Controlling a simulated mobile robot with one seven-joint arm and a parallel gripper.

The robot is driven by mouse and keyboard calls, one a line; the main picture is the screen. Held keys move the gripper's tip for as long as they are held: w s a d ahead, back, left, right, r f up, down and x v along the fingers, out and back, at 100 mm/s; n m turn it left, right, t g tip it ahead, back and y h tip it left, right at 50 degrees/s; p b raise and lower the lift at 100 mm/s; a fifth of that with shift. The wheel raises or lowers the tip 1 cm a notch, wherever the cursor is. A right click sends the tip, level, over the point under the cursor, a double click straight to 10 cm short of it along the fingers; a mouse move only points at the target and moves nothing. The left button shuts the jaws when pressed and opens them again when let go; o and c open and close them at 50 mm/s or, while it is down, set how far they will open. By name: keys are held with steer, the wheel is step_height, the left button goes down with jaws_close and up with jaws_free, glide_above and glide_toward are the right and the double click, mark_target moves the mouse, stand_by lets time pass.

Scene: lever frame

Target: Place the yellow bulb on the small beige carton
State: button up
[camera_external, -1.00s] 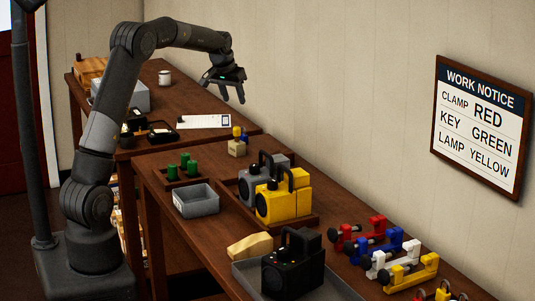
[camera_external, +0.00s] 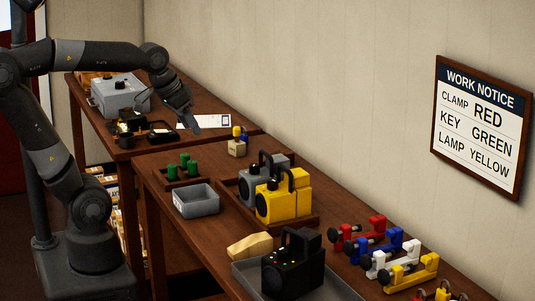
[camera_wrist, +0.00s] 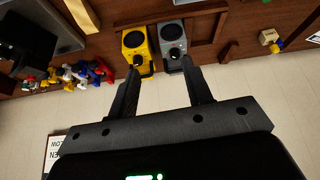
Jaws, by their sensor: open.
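The small beige carton (camera_external: 237,148) stands near the right end of the back table, and it also shows in the wrist view (camera_wrist: 267,36). A yellow bulb (camera_external: 237,131) shows just behind or above it, with a small blue object (camera_external: 245,135) beside it. In the wrist view the yellow bulb (camera_wrist: 279,45) appears at the carton's wall side; I cannot tell whether it touches the carton. My gripper (camera_external: 191,127) is left of the carton, pointing down, apart from both. In the wrist view my gripper (camera_wrist: 161,66) has its fingers spread with nothing held.
Yellow (camera_external: 280,203) and grey lamp-like boxes stand in a wooden tray on the front table. A grey bin (camera_external: 196,202), green cylinders (camera_external: 188,165), a black box (camera_external: 292,268) and coloured clamps (camera_external: 385,255) are nearby. The wall runs behind the tables.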

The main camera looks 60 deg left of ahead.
steer(key=s+d+f+m, duration=0.1)
steer(key=s+d+f, duration=0.1)
steer(key=s, duration=0.4)
steer(key=shift+d+f, duration=0.35)
steer(key=shift+f, duration=0.25)
stand_by(0.5)
